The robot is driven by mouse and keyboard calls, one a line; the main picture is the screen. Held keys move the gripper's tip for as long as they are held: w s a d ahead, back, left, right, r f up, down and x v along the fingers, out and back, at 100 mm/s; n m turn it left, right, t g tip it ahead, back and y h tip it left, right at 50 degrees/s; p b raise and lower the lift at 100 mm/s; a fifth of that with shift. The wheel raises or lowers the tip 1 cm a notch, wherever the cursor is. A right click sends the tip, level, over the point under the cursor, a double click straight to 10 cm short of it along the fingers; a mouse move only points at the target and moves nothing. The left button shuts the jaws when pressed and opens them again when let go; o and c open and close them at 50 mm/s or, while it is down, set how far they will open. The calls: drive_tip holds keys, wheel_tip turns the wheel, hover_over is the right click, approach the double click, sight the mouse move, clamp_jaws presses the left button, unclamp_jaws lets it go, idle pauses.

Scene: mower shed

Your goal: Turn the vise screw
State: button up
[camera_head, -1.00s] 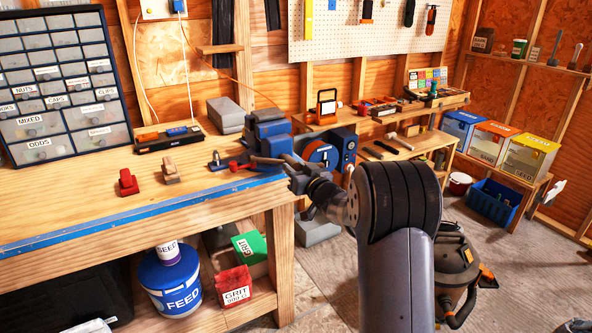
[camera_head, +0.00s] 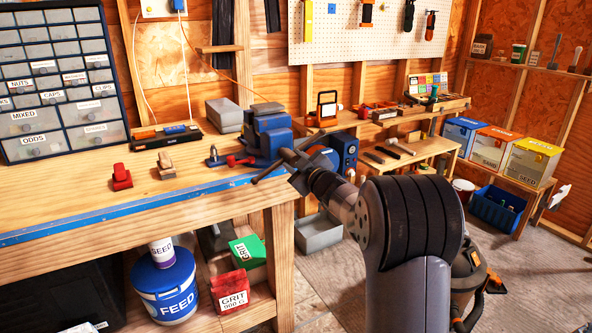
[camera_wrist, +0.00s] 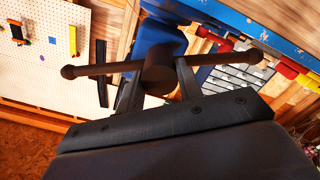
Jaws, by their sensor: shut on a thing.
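The blue vise (camera_head: 268,132) is mounted at the right end of the workbench. Its dark screw handle, a bar with ball ends (camera_head: 268,172), slants up to the right in the head view. In the wrist view the bar (camera_wrist: 98,70) runs across the picture, through the round screw hub (camera_wrist: 159,74), with part of the blue vise behind it (camera_wrist: 160,38). My gripper (camera_wrist: 158,86) is shut on the vise screw, one finger on each side of the hub. In the head view my gripper (camera_head: 302,176) is at the vise's front and partly hides the handle.
A red clamp-like block (camera_head: 121,177) and a tan one (camera_head: 166,166) stand on the workbench (camera_head: 80,205) left of the vise. A blue machine (camera_head: 343,150) is close behind my wrist. Grey concrete floor (camera_head: 330,282) is open right of the bench.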

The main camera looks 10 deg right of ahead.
drive_tip(key=n+b, duration=0.2)
drive_tip(key=n, duration=0.2)
drive_tip(key=shift+n+b, duration=0.45)
drive_tip(key=shift+n, duration=0.15)
drive_tip(key=shift+r, duration=0.15)
drive_tip(key=o, duration=1)
drive_tip(key=shift+a, duration=0.1)
drive_tip(key=v, duration=1)
drive_tip(key=shift+s, duration=0.35)
